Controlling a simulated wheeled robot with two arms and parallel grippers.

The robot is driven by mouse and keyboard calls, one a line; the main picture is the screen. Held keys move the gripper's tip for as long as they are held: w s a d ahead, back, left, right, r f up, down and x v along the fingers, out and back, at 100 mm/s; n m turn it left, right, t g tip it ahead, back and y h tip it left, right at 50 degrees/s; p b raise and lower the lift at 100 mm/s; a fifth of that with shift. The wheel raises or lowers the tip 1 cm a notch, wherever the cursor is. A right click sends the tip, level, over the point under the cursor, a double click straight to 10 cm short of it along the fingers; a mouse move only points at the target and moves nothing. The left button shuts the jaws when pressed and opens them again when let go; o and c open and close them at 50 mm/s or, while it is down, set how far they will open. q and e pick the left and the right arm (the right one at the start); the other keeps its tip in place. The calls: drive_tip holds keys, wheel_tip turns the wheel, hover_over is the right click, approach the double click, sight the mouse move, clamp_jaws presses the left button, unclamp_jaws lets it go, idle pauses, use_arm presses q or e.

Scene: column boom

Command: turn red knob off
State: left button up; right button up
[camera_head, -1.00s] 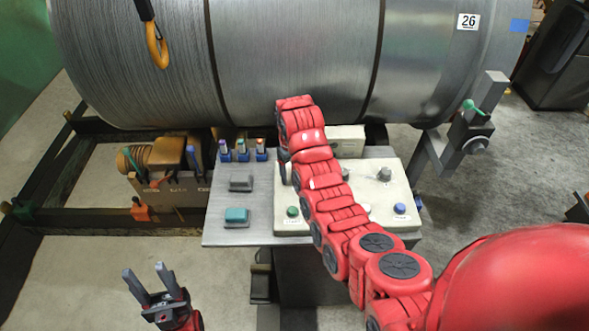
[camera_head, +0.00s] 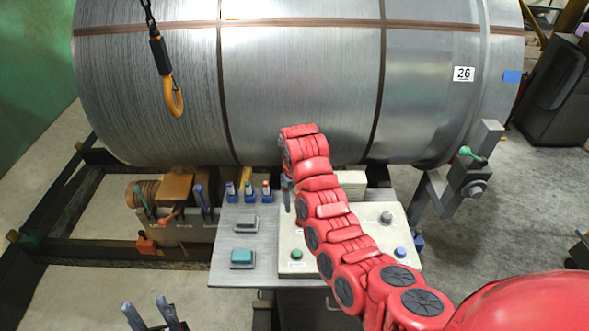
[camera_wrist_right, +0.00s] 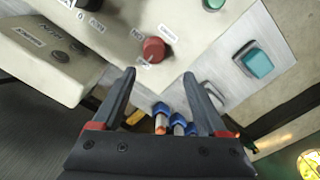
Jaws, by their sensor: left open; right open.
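The red knob (camera_wrist_right: 154,50) is on the pale control box (camera_wrist_right: 190,40) in the right wrist view, with small labels beside it. My right gripper (camera_wrist_right: 158,76) is open and empty. The knob lies just beyond the gap between its fingertips, and I see no contact. In the head view my right arm covers the knob, and most of the right gripper is hidden too. The same control box (camera_head: 322,264) shows there on a grey panel (camera_head: 238,275). My left gripper (camera_head: 147,306) is open and empty at the bottom left, away from the panel.
A lever mechanism (camera_head: 470,172) is on the right.

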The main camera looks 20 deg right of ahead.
wheel_tip(320, 180, up, 10)
drive_tip(key=a+p, duration=0.1)
drive_tip(key=shift+r, duration=0.2)
idle(0.4)
